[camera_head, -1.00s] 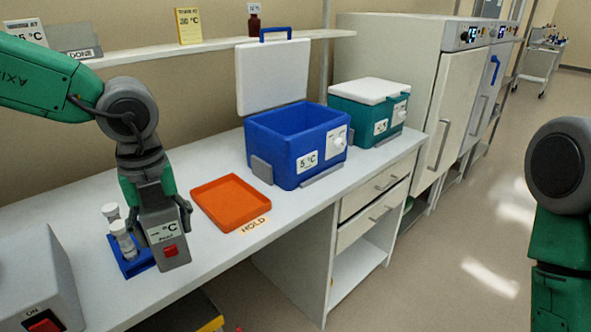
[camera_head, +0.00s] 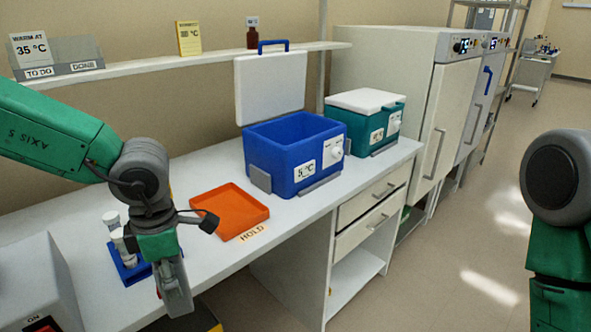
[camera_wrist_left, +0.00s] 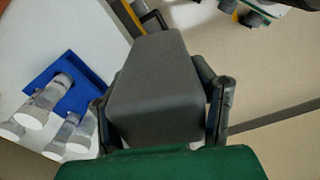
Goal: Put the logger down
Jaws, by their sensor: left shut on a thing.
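The logger (camera_head: 176,291) is a dark grey box held by my left gripper (camera_head: 170,259), near the front edge of the bench in the head view. Its label and red button do not show now. In the left wrist view, the logger (camera_wrist_left: 160,88) sits between the two dark fingers, which press on its sides. In the head view it hangs tilted; whether it touches the bench is unclear. My right arm shows at the right, but its gripper is out of view.
A blue rack (camera_head: 131,274) with white-capped tubes stands beside the logger. An orange tray (camera_head: 232,210) lies behind a HOLD label (camera_head: 252,232). An open blue cooler (camera_head: 293,160) and a closed teal cooler (camera_head: 366,125) stand farther along. A grey device (camera_head: 38,285) is at lower left.

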